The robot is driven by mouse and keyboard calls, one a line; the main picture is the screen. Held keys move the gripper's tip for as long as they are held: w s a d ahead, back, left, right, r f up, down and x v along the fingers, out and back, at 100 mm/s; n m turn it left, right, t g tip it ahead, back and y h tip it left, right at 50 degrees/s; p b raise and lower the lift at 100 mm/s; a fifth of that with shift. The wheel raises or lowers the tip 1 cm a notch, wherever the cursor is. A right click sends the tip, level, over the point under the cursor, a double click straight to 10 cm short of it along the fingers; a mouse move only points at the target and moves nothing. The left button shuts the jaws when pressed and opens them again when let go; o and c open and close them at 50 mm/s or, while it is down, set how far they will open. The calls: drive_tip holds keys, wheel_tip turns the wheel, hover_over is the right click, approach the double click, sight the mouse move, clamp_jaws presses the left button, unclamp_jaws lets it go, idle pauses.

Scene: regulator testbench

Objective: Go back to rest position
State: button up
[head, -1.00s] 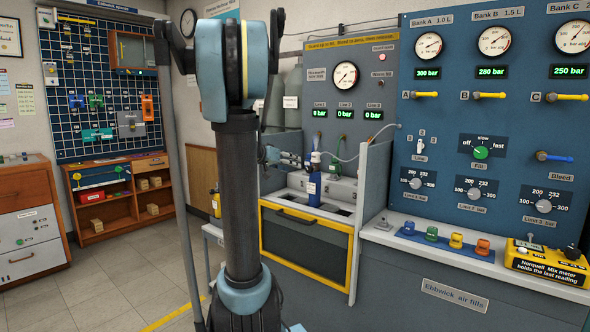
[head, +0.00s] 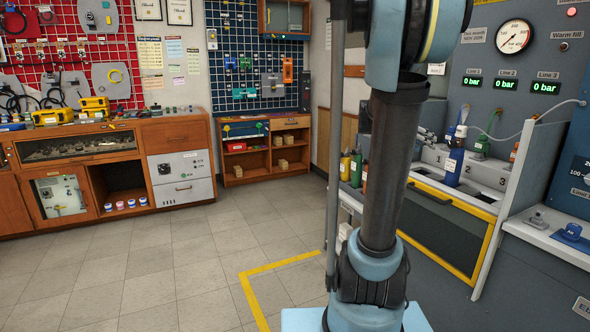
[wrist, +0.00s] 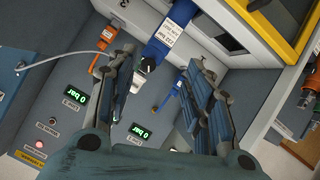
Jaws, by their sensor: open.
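My gripper (wrist: 160,62) is open in the wrist view, its two dark fingers spread apart with nothing gripped between them. Beyond the fingertips, a blue cylinder (wrist: 176,26) with a white label and a black valve top shows in the bay. In the head view, the same blue cylinder (head: 453,165) stands upright in the fill bay. My gripper (head: 426,136) is mostly hidden behind my arm there, just left of the cylinder's top. From these views I cannot tell the exact gap between them.
The fill bay (head: 440,208) has a yellow-edged front and side walls. Green and yellow cylinders (head: 355,168) stand left of it. A hose (head: 540,118) crosses the right side. Wooden cabinets (head: 180,133) line the back left. The tiled floor (head: 190,250) is clear, with a yellow line.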

drive_tip(key=s+a+f+n+y, duration=0.5)
drive_tip(key=s+a+f+y, duration=0.1)
drive_tip(key=s+a+f, duration=0.5)
drive_tip(key=s+a+f+n+g+y, duration=0.1)
drive_tip(key=s+a+f+n+y, duration=0.4)
drive_tip(key=s+a+f, duration=0.7)
drive_tip(key=s+a+y, duration=0.1)
drive_tip(key=s+a, duration=0.2)
drive_tip(key=a, duration=0.4)
drive_tip(key=shift+a, duration=0.3)
